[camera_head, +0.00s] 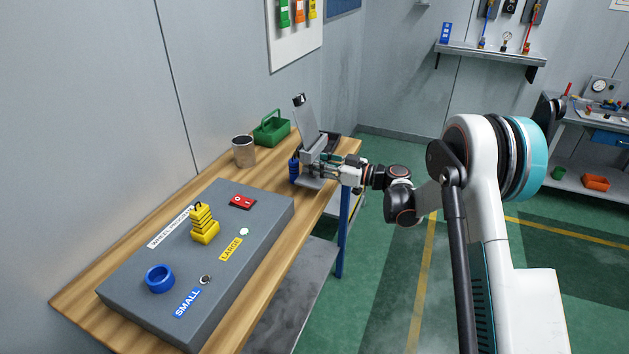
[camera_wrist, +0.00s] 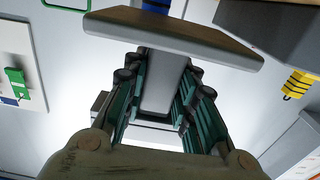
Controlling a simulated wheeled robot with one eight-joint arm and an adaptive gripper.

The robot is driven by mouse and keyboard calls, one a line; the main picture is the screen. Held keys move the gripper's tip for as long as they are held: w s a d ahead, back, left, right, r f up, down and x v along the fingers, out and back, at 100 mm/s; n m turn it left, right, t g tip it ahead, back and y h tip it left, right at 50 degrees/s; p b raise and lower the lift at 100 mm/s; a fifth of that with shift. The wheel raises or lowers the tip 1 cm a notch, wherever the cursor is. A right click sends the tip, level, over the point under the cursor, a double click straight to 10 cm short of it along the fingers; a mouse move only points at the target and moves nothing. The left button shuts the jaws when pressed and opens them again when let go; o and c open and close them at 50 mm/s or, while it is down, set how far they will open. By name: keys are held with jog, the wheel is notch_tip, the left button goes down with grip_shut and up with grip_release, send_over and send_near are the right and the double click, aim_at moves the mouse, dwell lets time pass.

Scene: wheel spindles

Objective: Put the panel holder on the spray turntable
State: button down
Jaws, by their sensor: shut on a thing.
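The panel holder (camera_head: 314,157) is a grey upright stand with a flat base and a pale slanted plate on top, at the far right end of the wooden table. My gripper (camera_head: 338,168) reaches it from the right and is shut on its stem. In the wrist view, my gripper's (camera_wrist: 158,105) teal-lined fingers lie on both sides of the grey stem of the panel holder (camera_wrist: 162,88), whose broad base shows at the top. I cannot tell whether the base touches the table. I cannot make out the spray turntable in either view.

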aim_at(314, 176)
jog(key=shift+f+b, duration=0.85)
jog(key=shift+f, duration=1.35)
jog(key=shift+f, duration=0.2)
jog(key=c, duration=1.3)
grip_release()
jog(key=p+v, duration=0.4)
jog(key=v, duration=0.9)
jog(key=shift+w+d, duration=0.2)
jog(key=shift+d, duration=0.3)
